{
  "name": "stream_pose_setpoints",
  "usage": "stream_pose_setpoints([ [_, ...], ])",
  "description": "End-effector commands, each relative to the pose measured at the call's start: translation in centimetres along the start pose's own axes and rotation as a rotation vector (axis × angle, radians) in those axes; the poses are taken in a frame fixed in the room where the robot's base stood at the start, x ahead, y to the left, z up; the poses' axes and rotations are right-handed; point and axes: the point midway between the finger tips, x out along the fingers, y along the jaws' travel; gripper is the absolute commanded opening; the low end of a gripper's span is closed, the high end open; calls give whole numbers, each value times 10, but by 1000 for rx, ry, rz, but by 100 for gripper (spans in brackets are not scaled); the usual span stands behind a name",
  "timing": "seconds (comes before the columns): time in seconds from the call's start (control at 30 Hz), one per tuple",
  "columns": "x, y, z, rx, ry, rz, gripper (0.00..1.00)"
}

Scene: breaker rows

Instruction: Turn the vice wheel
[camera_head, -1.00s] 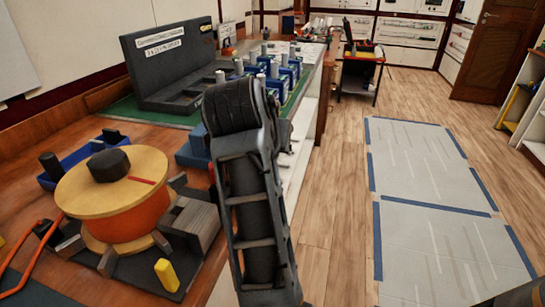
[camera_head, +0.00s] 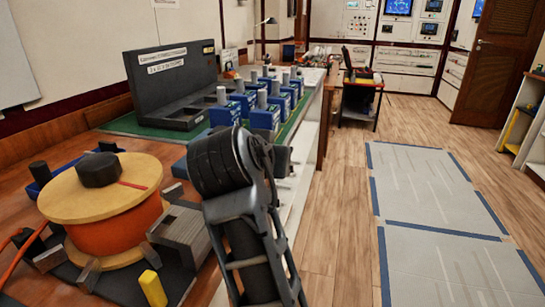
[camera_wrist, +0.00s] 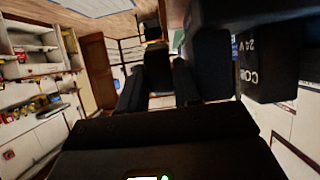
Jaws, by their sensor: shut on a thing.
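No vice wheel shows clearly in either view. My arm hides part of the bench's right edge in the head view. My gripper (camera_wrist: 158,88) shows in the wrist view as two dark fingers, shut on a dark thing (camera_wrist: 157,68) between them. Its shape is too dark to name. In the head view the gripper is mostly hidden behind my arm. A round yellow disc (camera_head: 75,195) with a dark knob (camera_head: 99,170) and a red mark lies on an orange drum (camera_head: 115,232) at the left of the bench, apart from my arm.
Several blue blocks with pale cylinders (camera_head: 264,115) stand on a green mat beyond my arm. A dark open case (camera_head: 165,75) stands behind them. A yellow block (camera_head: 153,288) is near the bench's front. A black block with white lettering (camera_wrist: 268,65) is close in the wrist view.

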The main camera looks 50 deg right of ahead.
Motion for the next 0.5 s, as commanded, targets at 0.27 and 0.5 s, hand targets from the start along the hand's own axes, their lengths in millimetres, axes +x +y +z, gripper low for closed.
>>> stream_pose_setpoints([
  [0.27,0,-1,0,-1,1,-2,51],
  [0.5,0,-1,0,-1,0,-2,53],
])
